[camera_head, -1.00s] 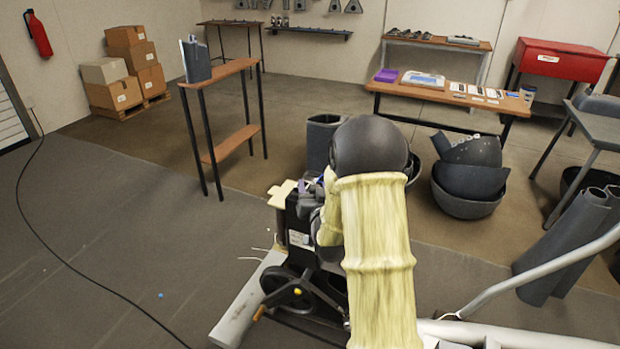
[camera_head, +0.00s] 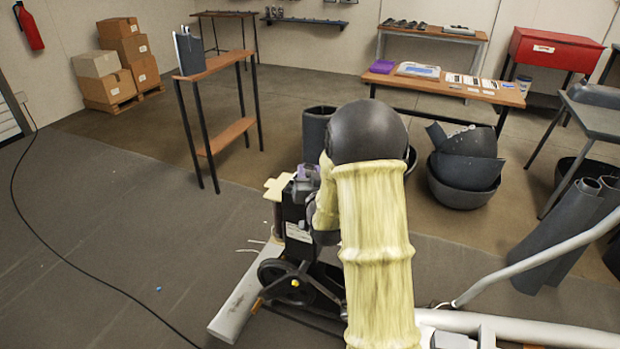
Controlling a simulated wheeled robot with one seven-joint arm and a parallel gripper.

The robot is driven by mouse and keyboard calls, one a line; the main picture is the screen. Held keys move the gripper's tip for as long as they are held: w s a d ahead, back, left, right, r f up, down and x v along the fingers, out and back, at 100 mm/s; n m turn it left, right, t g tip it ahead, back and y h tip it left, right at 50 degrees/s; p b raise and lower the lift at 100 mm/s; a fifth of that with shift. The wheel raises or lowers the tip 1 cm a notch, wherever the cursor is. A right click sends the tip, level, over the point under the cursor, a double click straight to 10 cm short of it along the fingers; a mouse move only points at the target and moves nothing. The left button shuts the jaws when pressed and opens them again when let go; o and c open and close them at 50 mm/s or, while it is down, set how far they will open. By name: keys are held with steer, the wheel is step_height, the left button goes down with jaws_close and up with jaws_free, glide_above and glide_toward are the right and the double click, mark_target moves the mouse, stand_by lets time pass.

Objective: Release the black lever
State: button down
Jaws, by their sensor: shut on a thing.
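The elliptical machine's black upright (camera_head: 297,222) stands in the middle, with a black flywheel (camera_head: 283,281) and crank low on it. My gripper (camera_head: 306,174) is at the top of this upright, where small purple and dark parts show. It is mostly hidden behind my own cream and dark arm. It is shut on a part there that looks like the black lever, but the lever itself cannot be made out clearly.
A grey base tube (camera_head: 238,303) lies on the floor at the front, and a grey handle bar (camera_head: 540,258) rises at the right. A narrow wooden stand (camera_head: 213,66) is behind left. Dark bowls (camera_head: 462,190) are behind right. The left floor is mostly clear, with a black cable (camera_head: 62,252).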

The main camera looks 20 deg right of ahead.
steer(key=shift+w+r, duration=0.1)
steer(key=shift+r, duration=0.4)
steer(key=c, duration=1)
jaws_free()
steer(key=shift+c, duration=0.2)
steer(key=shift+f, duration=0.1)
steer(key=shift+s+a+f+b, duration=0.1)
steer(key=shift+s+b, duration=0.25)
steer(key=shift+s, duration=0.25)
steer(key=s+a+b, duration=0.3)
steer(key=s+b, duration=1.3)
steer(key=b, duration=0.1)
steer(key=shift+a, duration=0.15)
